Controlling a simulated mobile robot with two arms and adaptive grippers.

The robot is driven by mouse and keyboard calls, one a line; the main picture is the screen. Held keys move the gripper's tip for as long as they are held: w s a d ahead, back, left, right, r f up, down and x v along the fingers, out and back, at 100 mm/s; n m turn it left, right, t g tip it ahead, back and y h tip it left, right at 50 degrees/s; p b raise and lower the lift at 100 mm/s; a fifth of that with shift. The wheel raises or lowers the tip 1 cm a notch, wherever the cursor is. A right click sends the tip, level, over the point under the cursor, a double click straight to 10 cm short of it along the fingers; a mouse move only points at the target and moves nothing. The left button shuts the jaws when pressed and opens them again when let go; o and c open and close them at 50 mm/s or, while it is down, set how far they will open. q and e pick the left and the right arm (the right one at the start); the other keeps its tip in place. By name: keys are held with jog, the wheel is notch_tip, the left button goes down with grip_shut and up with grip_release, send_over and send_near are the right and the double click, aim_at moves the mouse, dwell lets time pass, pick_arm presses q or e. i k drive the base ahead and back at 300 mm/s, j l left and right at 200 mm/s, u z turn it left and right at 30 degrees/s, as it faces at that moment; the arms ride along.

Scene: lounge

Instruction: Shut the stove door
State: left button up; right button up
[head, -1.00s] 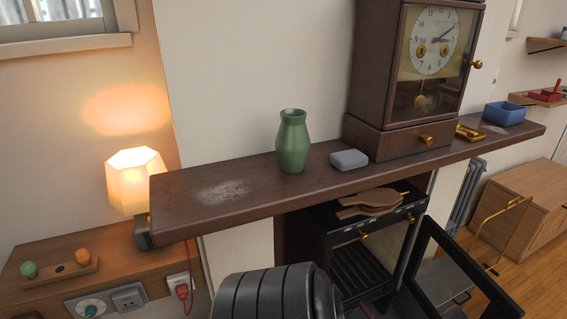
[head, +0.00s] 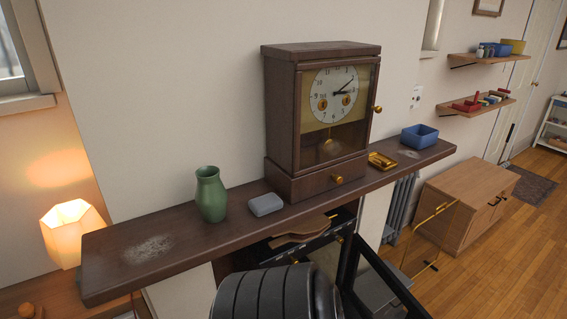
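The black stove (head: 283,257) stands under the wooden mantel shelf, with its upper edge in view. Its door (head: 397,286) is a black frame that stands open, swung out to the right. The door's lower part is cut off by the bottom edge of the head view. A dark ribbed rounded shape at the bottom centre hides much of the stove front. Neither of my grippers is in view.
The mantel shelf (head: 190,224) carries a green vase (head: 210,194), a grey block (head: 265,204), a clock (head: 325,120), a brass tray (head: 381,161) and a blue bin (head: 419,137). A wooden cabinet (head: 465,205) and open floor (head: 535,235) are at the right.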

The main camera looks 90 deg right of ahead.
aim_at(359, 246)
jog(key=k+l+z, duration=1.05)
jog(key=l, duration=0.35)
